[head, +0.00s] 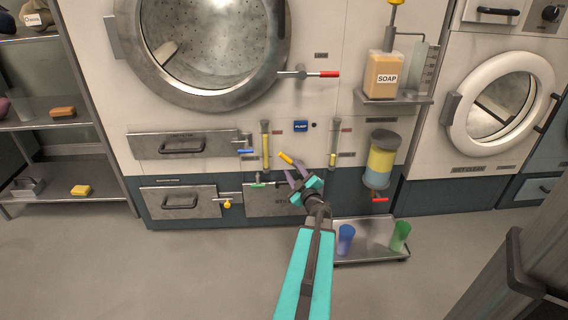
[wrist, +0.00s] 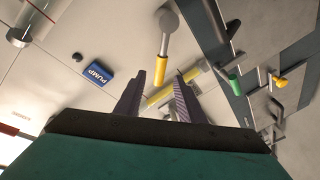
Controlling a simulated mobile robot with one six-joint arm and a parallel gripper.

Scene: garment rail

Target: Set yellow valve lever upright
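The yellow valve lever (head: 286,158) is on the white machine front below the PUMP label. It leans to the upper left in the head view, not upright. In the wrist view its yellow handle (wrist: 161,70) runs from a round grey pivot. My gripper (head: 296,172) is just below and beside it. In the wrist view my gripper (wrist: 159,82) is open, its two purple fingers apart with the handle's end in the gap between the tips. I cannot tell whether either finger touches it. The pivot is hidden behind my gripper in the head view.
Near by are a green lever (head: 258,185), a blue lever (head: 245,152), a smaller yellow handle (head: 227,204) and a yellow-filled sight tube (head: 265,150). A red lever (head: 328,74) is higher up. A tray (head: 375,257) with blue and green cups stands below right.

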